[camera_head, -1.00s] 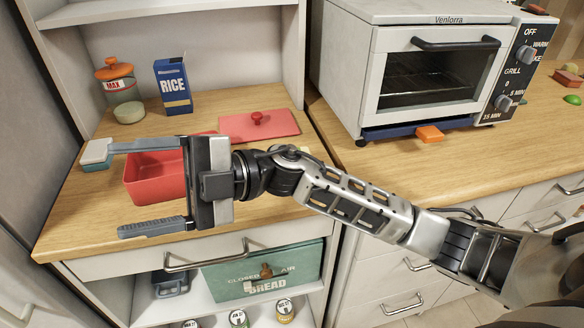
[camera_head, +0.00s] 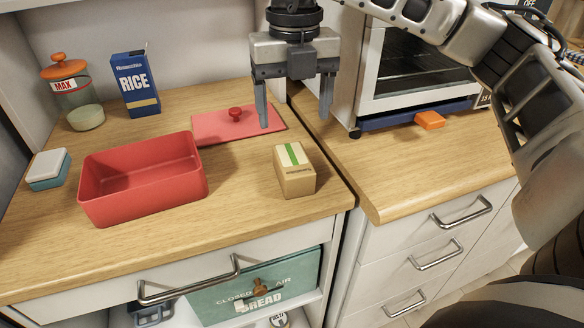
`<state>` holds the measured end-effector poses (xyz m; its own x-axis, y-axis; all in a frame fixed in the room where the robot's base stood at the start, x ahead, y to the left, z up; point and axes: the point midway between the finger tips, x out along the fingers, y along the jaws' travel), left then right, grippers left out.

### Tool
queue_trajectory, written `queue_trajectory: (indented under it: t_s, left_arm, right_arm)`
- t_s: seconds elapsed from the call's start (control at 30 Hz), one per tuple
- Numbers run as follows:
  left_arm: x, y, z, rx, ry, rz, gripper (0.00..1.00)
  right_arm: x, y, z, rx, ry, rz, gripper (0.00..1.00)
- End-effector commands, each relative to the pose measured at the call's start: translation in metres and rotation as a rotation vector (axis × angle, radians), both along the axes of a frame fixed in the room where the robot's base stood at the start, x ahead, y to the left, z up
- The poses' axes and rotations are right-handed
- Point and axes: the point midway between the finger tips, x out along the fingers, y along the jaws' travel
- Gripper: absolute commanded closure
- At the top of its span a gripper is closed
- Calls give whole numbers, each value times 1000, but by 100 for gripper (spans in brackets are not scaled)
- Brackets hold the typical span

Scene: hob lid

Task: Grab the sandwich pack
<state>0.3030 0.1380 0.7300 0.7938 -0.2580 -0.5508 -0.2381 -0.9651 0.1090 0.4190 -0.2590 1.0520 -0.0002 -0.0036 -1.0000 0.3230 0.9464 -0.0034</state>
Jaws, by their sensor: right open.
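A small tan pack with a white and green striped top, which looks like the sandwich pack (camera_head: 296,180), sits on the wooden counter near its right front corner. My right gripper (camera_head: 296,115) is open and empty, pointing down. It hangs above and a little behind the pack, its two fingers apart and not touching it. My left gripper is not in view.
An open, empty red box (camera_head: 150,205) stands left of the pack. Its red lid (camera_head: 215,128) with a knob lies behind. A blue-white small box (camera_head: 48,170), a rice box (camera_head: 135,85) and a jar (camera_head: 72,95) stand left. An oven (camera_head: 420,75) is at right.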

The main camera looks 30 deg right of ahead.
Motion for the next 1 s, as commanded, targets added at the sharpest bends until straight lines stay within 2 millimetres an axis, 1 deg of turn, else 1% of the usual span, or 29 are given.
queue_trajectory:
  t_s: [0.03,0.1,0.2,0.3,0.47,0.53,0.7,0.8,0.9,1.0]
  left_arm:
    - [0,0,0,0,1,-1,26]
    - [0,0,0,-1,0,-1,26]
    - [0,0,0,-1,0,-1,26]
    - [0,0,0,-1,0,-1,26]
    - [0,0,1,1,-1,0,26]
    - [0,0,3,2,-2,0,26]
    - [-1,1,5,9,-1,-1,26]
    - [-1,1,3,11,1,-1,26]
    - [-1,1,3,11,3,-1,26]
    - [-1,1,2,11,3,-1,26]
  right_arm:
    - [-1,-1,-12,-1,3,1,25]
    - [-1,0,-27,0,4,2,25]
    - [-1,0,-45,1,3,2,25]
    - [0,0,-56,2,2,3,25]
    - [0,1,-65,3,1,4,25]
    - [0,0,-72,2,2,4,25]
    - [1,0,-99,3,2,3,25]
    - [2,0,-110,3,1,3,25]
    - [2,-1,-114,3,0,3,25]
    - [2,0,-115,4,-1,3,25]
